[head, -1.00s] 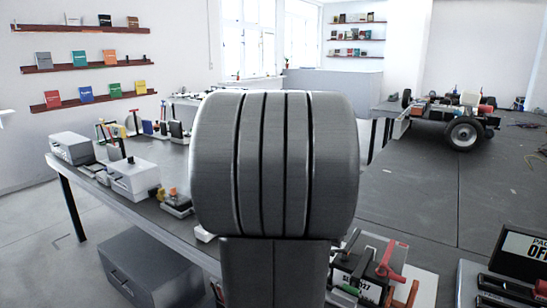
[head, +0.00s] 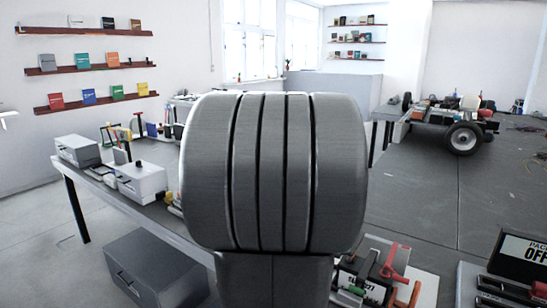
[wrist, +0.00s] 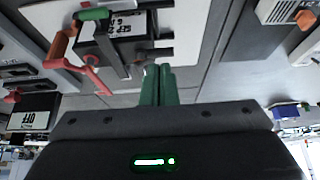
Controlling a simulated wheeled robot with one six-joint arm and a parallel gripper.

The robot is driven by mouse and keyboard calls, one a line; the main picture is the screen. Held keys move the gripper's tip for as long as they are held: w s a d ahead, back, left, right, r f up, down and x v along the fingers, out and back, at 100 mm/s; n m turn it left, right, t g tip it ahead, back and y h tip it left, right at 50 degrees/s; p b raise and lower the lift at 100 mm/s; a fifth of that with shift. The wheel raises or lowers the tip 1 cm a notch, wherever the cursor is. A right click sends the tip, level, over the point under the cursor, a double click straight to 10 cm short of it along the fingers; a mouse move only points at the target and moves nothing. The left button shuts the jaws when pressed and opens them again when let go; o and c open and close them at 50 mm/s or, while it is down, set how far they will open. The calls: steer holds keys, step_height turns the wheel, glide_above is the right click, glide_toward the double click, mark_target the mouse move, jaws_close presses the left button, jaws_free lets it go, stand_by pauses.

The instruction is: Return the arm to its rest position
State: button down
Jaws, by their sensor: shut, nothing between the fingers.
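My gripper (wrist: 159,84) shows in the wrist view as two green fingers pressed together, with nothing between them. The fingers point up in that picture, over grey floor beside a white board. My own arm, a big grey ribbed link (head: 273,172), fills the middle of the head view. It hides part of the workbench and the floor behind it. The gripper itself does not show in the head view.
A workbench (head: 199,240) with boxes and tools runs along the left. A grey drawer cabinet (head: 155,270) stands below it. A red-handled device (head: 375,272) on a white board is at lower right, also in the wrist view (wrist: 115,45). A wheeled chassis (head: 462,137) stands far right.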

steer(key=s+v, duration=0.1)
steer(key=v, duration=0.7)
steer(key=w+r+b+x, duration=0.1)
steer(key=b+x, duration=0.3)
steer(key=x, duration=1.2)
step_height(320, 180, up, 8)
steer(key=g+y+p, duration=0.1)
steer(key=p, duration=0.9)
steer(key=shift+r, duration=0.2)
steer(key=shift+s, duration=0.1)
